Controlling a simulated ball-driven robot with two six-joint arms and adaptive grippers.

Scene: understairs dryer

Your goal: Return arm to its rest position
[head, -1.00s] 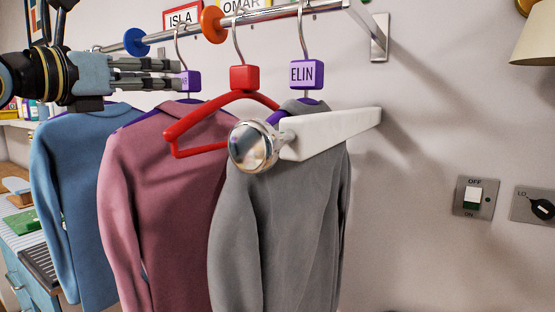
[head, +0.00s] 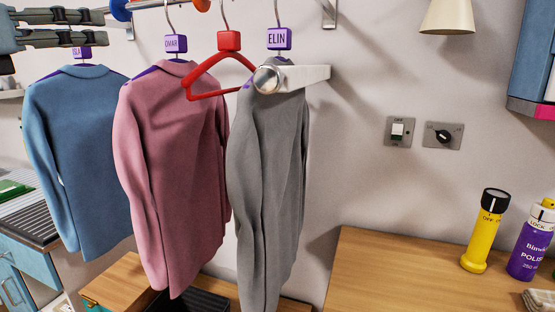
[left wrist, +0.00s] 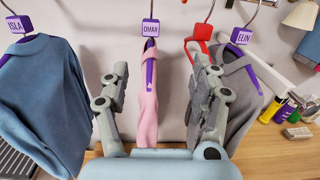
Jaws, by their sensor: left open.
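My left gripper (head: 60,28) comes in at the top left of the head view, its fingers apart and nothing between them. In the left wrist view its two fingers (left wrist: 160,100) are spread, with the pink sweater showing beyond the gap. The fingertips point toward the hanging clothes. My right gripper is in neither view.
A blue sweater (head: 80,150), a pink sweater (head: 170,170) and a grey sweater (head: 265,170) hang from the rail (head: 140,5). A red hanger (head: 210,85) hangs by a white bracket (head: 310,76). A yellow flashlight (head: 484,235) and purple bottle (head: 530,240) stand on the wooden counter (head: 390,275).

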